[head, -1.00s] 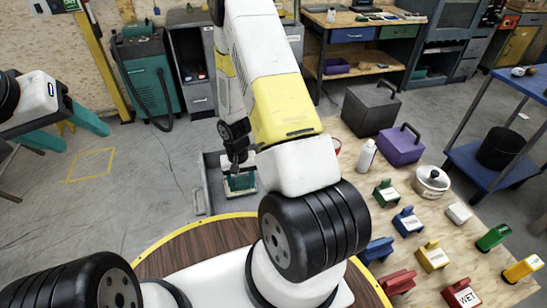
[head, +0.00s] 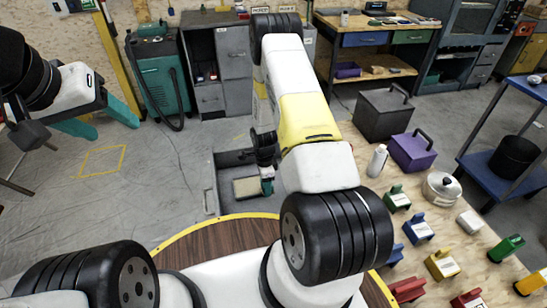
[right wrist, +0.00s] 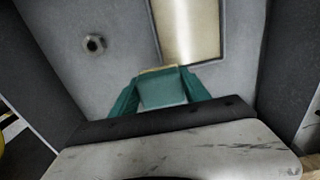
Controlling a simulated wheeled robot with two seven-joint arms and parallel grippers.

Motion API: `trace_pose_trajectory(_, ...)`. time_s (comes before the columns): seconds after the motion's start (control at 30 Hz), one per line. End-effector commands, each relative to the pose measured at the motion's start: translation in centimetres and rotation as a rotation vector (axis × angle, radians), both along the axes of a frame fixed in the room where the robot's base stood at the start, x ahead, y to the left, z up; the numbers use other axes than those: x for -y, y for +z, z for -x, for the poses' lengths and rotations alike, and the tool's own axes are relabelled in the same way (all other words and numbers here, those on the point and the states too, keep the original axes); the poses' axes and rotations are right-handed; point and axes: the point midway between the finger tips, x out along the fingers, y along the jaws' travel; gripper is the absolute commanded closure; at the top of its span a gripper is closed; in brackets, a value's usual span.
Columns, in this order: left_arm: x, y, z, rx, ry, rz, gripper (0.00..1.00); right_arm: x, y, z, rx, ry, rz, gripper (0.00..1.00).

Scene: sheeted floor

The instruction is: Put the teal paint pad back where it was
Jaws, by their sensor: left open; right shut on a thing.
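The teal paint pad (right wrist: 165,90) is a teal block with a cream edge, held between the teal fingers of my right gripper (right wrist: 162,94). In the head view, the right gripper (head: 267,187) hangs low over the right part of a grey tray (head: 211,188) on the floor, partly hidden by my arm. A beige rectangular panel (head: 246,188) lies in the tray, just left of the gripper; it also shows in the right wrist view (right wrist: 187,28). I cannot tell whether the pad touches the tray. My left gripper (head: 98,118) is open and empty at the far left.
A wooden table at right holds a purple box (head: 412,152), a dark box (head: 384,112), a white bottle (head: 377,161), a pot (head: 441,188) and several coloured blocks. A teal machine (head: 160,85) stands behind. The floor left of the tray is clear.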

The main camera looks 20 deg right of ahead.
Motion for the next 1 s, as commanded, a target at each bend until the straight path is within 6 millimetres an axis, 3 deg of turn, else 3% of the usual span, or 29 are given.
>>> trace_pose_trajectory(0.2, 0.0, 0.0, 0.0, 0.000, 0.000, 0.000, 0.38, 5.5, -0.6, -2.8, 0.001, -0.006, -0.001, 0.84)
trace_pose_trajectory(0.4, 0.0, 0.0, 0.0, 0.000, 0.000, 0.000, 0.38, 9.1, -1.0, -4.8, 0.001, -0.001, -0.001, 0.84)
trace_pose_trajectory(0.6, 0.0, 0.0, 0.0, 0.000, 0.000, 0.000, 0.38, 10.2, -1.3, -5.4, -0.001, 0.004, 0.000, 0.84)
trace_pose_trajectory(0.83, 0.0, 0.0, 0.0, 0.000, 0.000, 0.000, 0.38, 10.2, -4.1, -5.3, -0.002, 0.004, -0.001, 0.84)
trace_pose_trajectory(1.0, 0.0, 0.0, 0.0, 0.000, 0.000, 0.000, 0.38, 10.2, -4.6, -5.4, 0.000, 0.004, 0.000, 0.84)
